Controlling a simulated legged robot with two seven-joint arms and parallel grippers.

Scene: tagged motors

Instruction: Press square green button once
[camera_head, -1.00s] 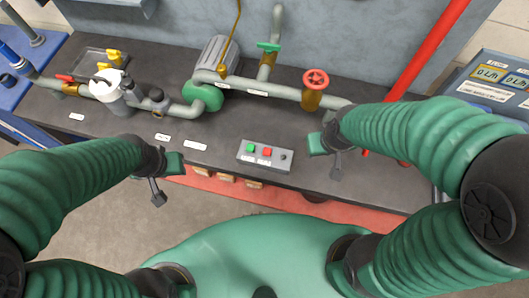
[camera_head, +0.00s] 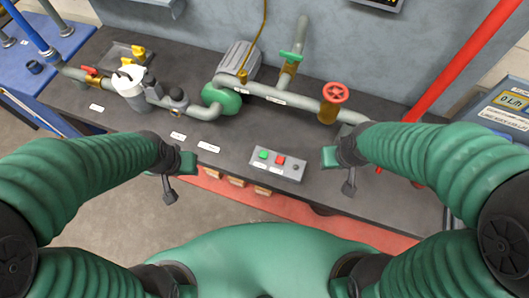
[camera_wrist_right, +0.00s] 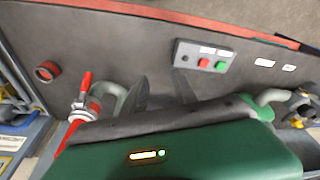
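The square green button (camera_head: 263,155) is at the left end of a small grey control box (camera_head: 292,172) on the dark bench, beside a red button (camera_head: 280,160). In the right wrist view the green button (camera_wrist_right: 221,66) also shows, upper right of centre and unobstructed. My left gripper (camera_head: 172,178) hangs left of the box, near the bench's front edge, apart from it. My right gripper (camera_head: 342,175) is just right of the box, not touching it. Neither gripper visibly holds anything. The finger gaps are too unclear to judge.
Behind the box runs a grey pipe (camera_head: 265,94) with a green pump (camera_head: 222,101) and a red handwheel valve (camera_head: 335,93). A red pipe (camera_head: 470,62) slants at right. The bench around the box's left side is clear apart from flat labels (camera_head: 209,147).

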